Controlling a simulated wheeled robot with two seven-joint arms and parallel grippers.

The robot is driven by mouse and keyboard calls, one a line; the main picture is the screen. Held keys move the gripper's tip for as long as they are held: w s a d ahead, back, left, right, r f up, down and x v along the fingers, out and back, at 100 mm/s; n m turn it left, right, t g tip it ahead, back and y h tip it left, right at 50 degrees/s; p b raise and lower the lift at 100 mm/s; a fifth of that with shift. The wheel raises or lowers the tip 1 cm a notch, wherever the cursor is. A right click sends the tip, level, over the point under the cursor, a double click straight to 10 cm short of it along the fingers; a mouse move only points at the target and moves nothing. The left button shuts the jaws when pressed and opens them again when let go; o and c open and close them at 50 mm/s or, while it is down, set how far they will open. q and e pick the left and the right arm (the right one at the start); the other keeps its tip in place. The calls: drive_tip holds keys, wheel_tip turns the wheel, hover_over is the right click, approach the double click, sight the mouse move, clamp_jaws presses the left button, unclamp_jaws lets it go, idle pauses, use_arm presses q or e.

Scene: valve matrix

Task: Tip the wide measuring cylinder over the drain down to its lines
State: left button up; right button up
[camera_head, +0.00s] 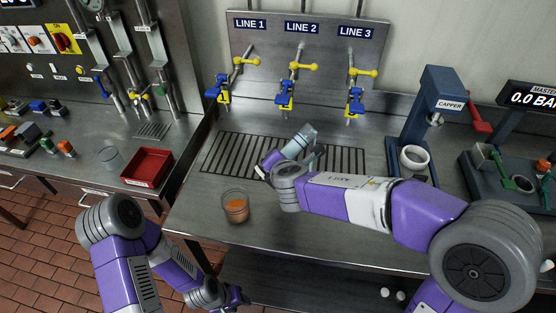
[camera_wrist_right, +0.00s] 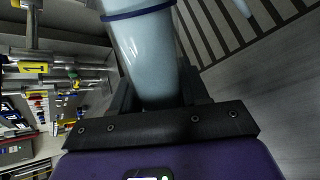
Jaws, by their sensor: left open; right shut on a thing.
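The wide measuring cylinder (camera_head: 300,141) is a pale, see-through vessel, tilted above the drain grate (camera_head: 228,150) in the head view. My right gripper (camera_head: 276,159) is shut on it, largely hidden by my own wrist. In the right wrist view the cylinder (camera_wrist_right: 146,52) runs up from between the dark fingers (camera_wrist_right: 150,105), with a dark blue ring near the picture's top. Its lines and liquid level cannot be made out. My left gripper (camera_head: 238,297) hangs open and empty at the bottom, away from the cylinder, in front of the counter.
A clear beaker with orange contents (camera_head: 236,206) stands near the counter's front edge, left of my right wrist. Three valve lines (camera_head: 292,88) rise behind the grate. The capper (camera_head: 436,105) stands to the right. A red tray (camera_head: 147,168) and an empty glass (camera_head: 110,158) are left.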

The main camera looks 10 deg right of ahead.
use_arm(q)
drive_tip(key=shift+r+p, duration=0.8)
drive_tip(key=shift+r, duration=0.05)
idle(2.0)
